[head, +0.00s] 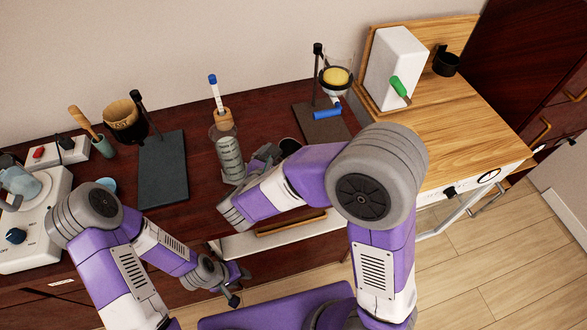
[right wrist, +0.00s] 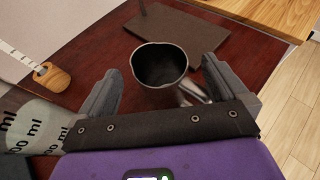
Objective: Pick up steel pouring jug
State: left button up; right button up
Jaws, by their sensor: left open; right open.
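The steel pouring jug (right wrist: 158,90) stands upright on the dark wood table, its round mouth facing up in the right wrist view. In the head view only its dark rim (head: 291,145) shows, and my right arm hides the rest. My right gripper (right wrist: 160,72) is open, with one finger on each side of the jug and gaps visible between fingers and jug. It also shows partly in the head view (head: 265,155). My left gripper (head: 236,287) is open and empty, low in front of the table's edge.
A dark stand base (head: 322,124) with a blue-handled piece lies behind the jug. A dark slab (head: 163,170) is further left. A wooden counter (head: 455,110) is at right.

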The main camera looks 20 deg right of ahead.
jog(key=x, duration=0.2)
jog(key=shift+w+d+f, duration=0.15)
jog(key=shift+w, duration=0.05)
jog(key=c, duration=1.5)
